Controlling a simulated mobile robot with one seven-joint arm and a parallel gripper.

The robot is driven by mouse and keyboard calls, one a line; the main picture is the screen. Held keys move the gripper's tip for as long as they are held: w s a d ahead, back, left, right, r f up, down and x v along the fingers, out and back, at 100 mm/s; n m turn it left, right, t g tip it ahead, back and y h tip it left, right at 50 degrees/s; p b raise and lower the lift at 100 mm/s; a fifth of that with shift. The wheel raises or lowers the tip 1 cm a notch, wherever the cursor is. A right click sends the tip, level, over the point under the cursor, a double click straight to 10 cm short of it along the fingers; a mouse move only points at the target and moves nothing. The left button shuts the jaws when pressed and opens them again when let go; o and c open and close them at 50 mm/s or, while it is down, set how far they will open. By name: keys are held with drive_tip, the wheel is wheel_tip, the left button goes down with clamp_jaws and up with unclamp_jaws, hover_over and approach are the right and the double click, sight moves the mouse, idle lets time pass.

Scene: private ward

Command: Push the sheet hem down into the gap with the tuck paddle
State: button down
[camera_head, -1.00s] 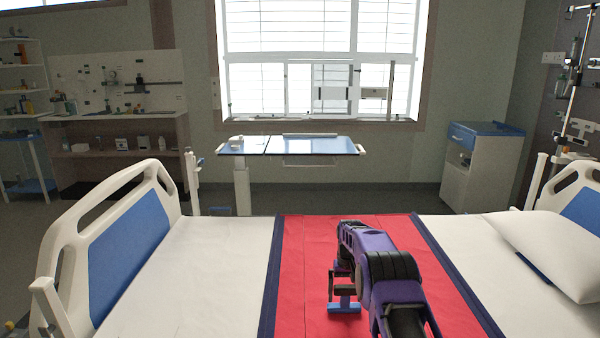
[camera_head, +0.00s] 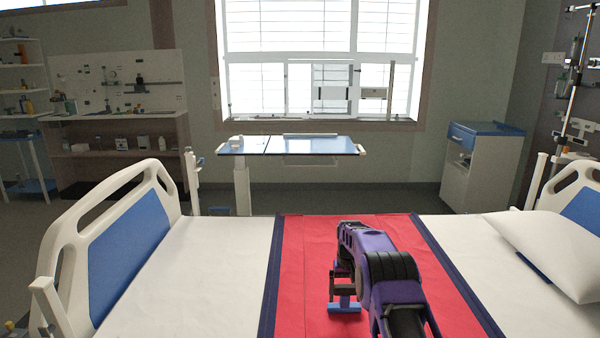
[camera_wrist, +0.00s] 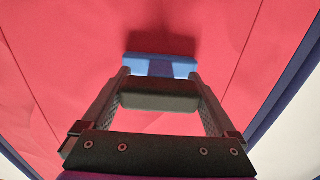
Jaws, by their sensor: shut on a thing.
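A red sheet (camera_head: 305,270) with dark blue side bands lies across the middle of the bed. My gripper (camera_head: 343,288) is over the sheet and shut on the tuck paddle. The blue paddle (camera_head: 344,307) shows below the fingers. In the wrist view the blue paddle (camera_wrist: 160,67) spans the fingertips of my gripper (camera_wrist: 160,80), with a dark bar between the fingers. A shadow lies on the red sheet (camera_wrist: 60,60) just beyond the paddle. I cannot tell whether the paddle touches the sheet. The hem and the gap cannot be made out in either view.
The bed has a white and blue end board (camera_head: 125,255) at left and a pillow (camera_head: 545,250) at right. An overbed table (camera_head: 300,146) stands behind the bed, and a bedside cabinet (camera_head: 482,170) stands at the back right. White mattress (camera_head: 205,270) beside the sheet is bare.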

drive_tip(key=shift+r+p, duration=1.55)
drive_tip(key=shift+r, duration=2.45)
